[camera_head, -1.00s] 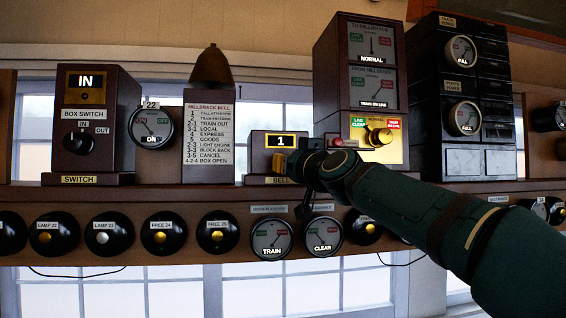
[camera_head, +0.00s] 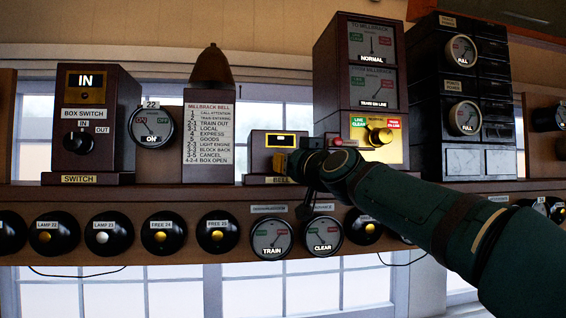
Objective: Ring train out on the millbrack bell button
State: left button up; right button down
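The fingers are too dark to read. My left gripper is out of view.
The box switch (camera_head: 88,120) reads IN at left. Round dials and lamp plungers (camera_head: 217,232) line the panel below the shelf (camera_head: 150,193).

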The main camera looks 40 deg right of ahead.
jog(key=shift+w, duration=0.1)
jog(key=shift+w+d, duration=0.4)
jog(key=shift+w, duration=0.15)
jog(key=shift+s, duration=0.1)
jog(key=shift+s+a, duration=0.4)
jog(key=shift+s, duration=0.2)
jog(key=shift+w+d, duration=0.1)
jog(key=shift+w, duration=0.1)
dwell(2.6)
jog(key=shift+s, duration=0.15)
dwell(0.9)
